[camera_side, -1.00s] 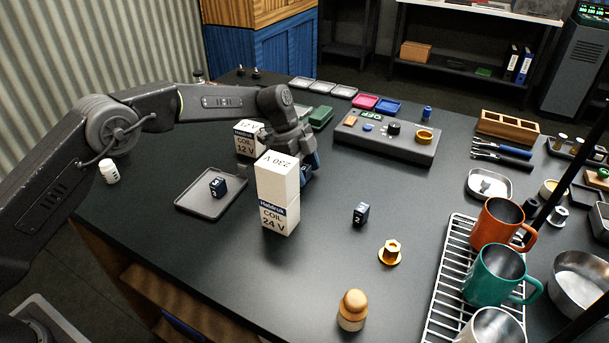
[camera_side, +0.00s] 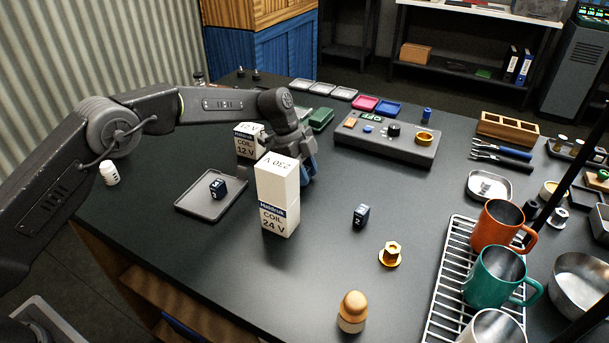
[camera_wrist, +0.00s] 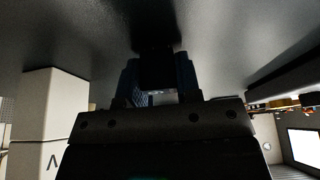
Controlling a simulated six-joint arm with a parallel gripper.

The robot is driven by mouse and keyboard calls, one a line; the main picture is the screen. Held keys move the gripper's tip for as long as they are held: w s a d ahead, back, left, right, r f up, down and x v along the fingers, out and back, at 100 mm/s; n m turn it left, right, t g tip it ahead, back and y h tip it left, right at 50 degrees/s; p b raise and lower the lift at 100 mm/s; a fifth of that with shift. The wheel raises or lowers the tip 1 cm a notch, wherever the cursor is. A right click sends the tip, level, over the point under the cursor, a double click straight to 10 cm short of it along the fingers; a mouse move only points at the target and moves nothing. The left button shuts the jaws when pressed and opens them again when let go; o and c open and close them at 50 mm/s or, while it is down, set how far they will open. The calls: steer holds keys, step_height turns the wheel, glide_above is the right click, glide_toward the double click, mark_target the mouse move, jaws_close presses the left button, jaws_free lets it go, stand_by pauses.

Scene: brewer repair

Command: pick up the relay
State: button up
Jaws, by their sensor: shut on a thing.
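My gripper (camera_side: 308,174) is low over the table, just behind and right of the tall white coil box, which partly hides it in the side view. In the wrist view its blue fingers (camera_wrist: 158,78) are shut on a dark block, the relay (camera_wrist: 155,62), in deep shadow. The side view does not show the held relay clearly. Similar small dark blocks with white marks are apart from the gripper: one (camera_side: 217,188) on the grey tray (camera_side: 190,207), one (camera_side: 361,215) on the open table.
The tall white coil box (camera_side: 278,195), marked 24 V, stands very close to my gripper. Another coil box (camera_side: 245,140), marked 12 V, stands behind left. A grey panel (camera_side: 400,147) lies to the back right. A brass part (camera_side: 390,254) and wooden-topped tool (camera_side: 352,310) stand in front.

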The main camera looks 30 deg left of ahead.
steer(key=shift+r, duration=0.1)
steer(key=shift+r, duration=0.55)
steer(key=v, duration=0.4)
steer(key=shift+s+d, duration=0.1)
steer(key=s+a+r, duration=0.3)
steer(key=a+r, duration=0.3)
steer(key=a, duration=0.5)
steer(key=s+a, duration=1.6)
glide_above(209, 193)
steer(key=a, duration=0.1)
step_height(209, 193, down, 6)
steer(key=shift+a+f, duration=0.1)
steer(key=shift+f, duration=2)
